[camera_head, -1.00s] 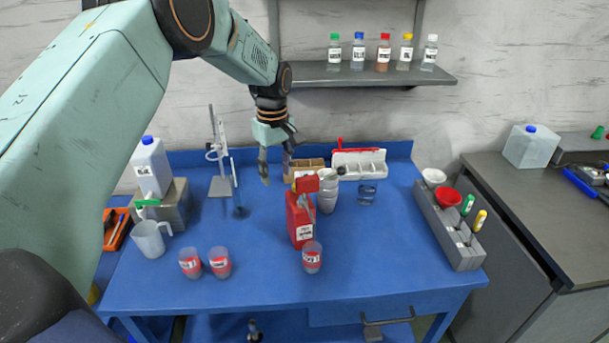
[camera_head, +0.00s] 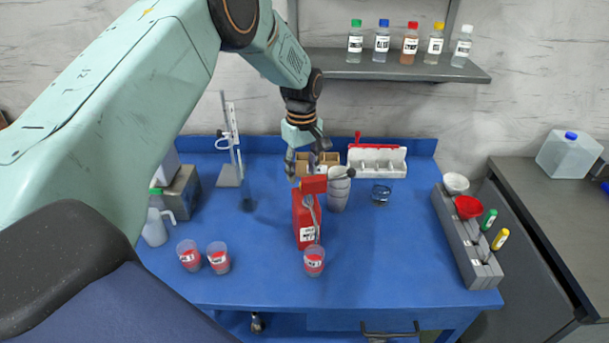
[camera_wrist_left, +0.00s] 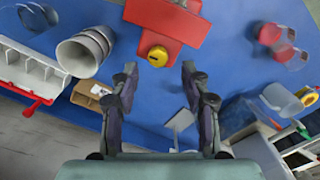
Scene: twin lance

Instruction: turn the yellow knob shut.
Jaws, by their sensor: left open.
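The yellow knob (camera_wrist_left: 157,55) sits on the side of a red canister (camera_wrist_left: 165,20) in the left wrist view, just ahead of my fingertips. I cannot make out the knob in the head view. There the red canister (camera_head: 306,222), with a white label and a grey lever, stands upright on the blue table. My left gripper (camera_head: 307,165) is open above and behind the canister's top. In the left wrist view its two fingers (camera_wrist_left: 160,76) are spread, with the knob beyond the gap and nothing between them. My right gripper is not in view.
Stacked grey-white cups (camera_head: 338,190) stand close beside the canister on the right. A red-labelled cup (camera_head: 314,262) stands in front of it. A white bin (camera_head: 378,162) and a small glass (camera_head: 381,194) are behind right. A lab stand (camera_head: 231,150) is left. Blue table (camera_head: 400,245) is clear front right.

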